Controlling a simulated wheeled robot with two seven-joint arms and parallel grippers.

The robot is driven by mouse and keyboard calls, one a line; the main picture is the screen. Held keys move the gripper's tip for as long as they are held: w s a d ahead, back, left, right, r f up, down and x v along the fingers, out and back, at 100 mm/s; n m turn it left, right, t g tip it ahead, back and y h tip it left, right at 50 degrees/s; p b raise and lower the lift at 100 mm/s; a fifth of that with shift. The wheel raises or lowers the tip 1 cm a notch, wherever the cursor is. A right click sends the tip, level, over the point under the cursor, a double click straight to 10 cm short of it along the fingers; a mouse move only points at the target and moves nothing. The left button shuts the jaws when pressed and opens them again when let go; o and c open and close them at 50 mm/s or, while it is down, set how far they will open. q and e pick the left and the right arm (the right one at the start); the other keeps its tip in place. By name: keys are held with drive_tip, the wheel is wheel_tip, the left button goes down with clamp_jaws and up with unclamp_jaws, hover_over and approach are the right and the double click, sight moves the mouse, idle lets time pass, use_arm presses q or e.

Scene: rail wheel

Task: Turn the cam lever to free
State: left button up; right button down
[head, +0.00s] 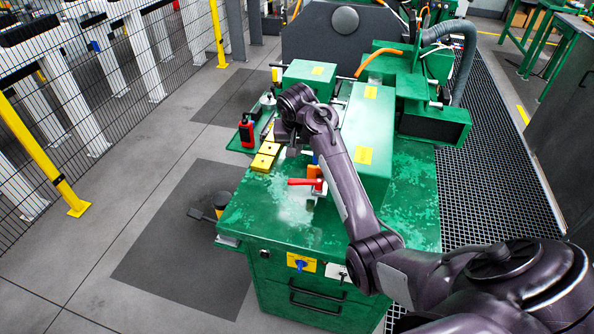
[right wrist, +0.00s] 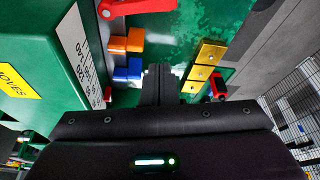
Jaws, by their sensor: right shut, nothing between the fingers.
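The cam lever (head: 300,182) is red and lies roughly level, its handle pointing left in the head view, on the green bench top. Part of its red arm also shows at the top left of the right wrist view (right wrist: 92,12). My right gripper (right wrist: 158,70) is shut and empty, with its fingers beside the blue and orange blocks and apart from the lever. In the head view its wrist hides most of the fingers, above the bench behind the lever. My left gripper is not in view.
Yellow plates (right wrist: 204,63) line the other side. A tall green housing (head: 366,140) bounds the right. The bench top's front (head: 270,215) is clear.

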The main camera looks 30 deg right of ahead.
sight(305, 184)
wheel_tip(305, 184, down, 8)
drive_tip(key=s+p, duration=0.1)
drive_tip(key=p, duration=0.4)
drive_tip(key=shift+a, duration=0.3)
